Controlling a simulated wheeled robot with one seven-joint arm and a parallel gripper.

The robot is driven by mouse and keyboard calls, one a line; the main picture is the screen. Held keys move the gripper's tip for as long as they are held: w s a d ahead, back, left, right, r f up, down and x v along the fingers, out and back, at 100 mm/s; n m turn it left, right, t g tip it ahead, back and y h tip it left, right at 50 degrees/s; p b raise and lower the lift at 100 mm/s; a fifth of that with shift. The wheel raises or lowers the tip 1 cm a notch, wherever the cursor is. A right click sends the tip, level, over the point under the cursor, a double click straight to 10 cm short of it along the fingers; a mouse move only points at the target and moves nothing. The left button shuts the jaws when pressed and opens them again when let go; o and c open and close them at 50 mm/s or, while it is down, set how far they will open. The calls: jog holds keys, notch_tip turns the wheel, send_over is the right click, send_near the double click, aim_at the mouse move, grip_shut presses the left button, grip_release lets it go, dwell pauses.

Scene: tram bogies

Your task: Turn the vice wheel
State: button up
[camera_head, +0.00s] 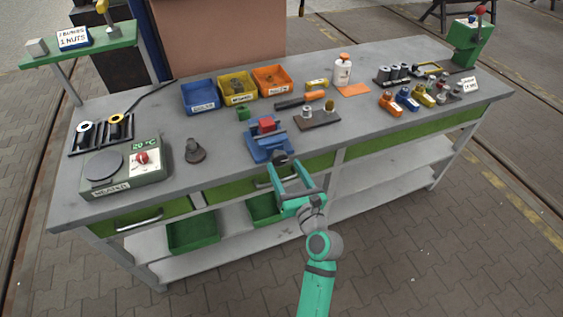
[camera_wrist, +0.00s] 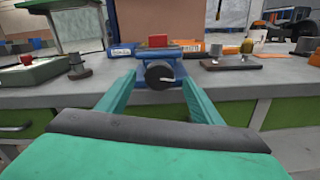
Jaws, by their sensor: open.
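A blue vice (camera_head: 268,142) stands at the front edge of the grey workbench, with a red block (camera_head: 267,125) at its top. Its dark round wheel (camera_head: 281,157) faces the front. In the wrist view the vice wheel (camera_wrist: 159,74) shows as a black disc with a small light handle at its right side. My teal gripper (camera_head: 291,178) is in front of the wheel, below and short of it in the head view. In the wrist view its two fingers (camera_wrist: 158,95) are spread wide on either side of the wheel, with nothing between them. I cannot tell the exact gap to the wheel.
A heater box (camera_head: 125,168) and a dark stand (camera_head: 195,151) are left of the vice. Blue (camera_head: 200,96), yellow (camera_head: 238,88) and orange bins (camera_head: 272,80) are behind. A dark board (camera_head: 317,121) with small parts lies to the right. Drawer handles project below the bench top.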

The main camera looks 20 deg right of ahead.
aim_at(281, 160)
jog(key=shift+w+a, duration=0.1)
jog(key=shift+w, duration=1.65)
jog(key=c, duration=1.1)
jog(key=shift+o, duration=0.2)
jog(key=shift+n, duration=0.3)
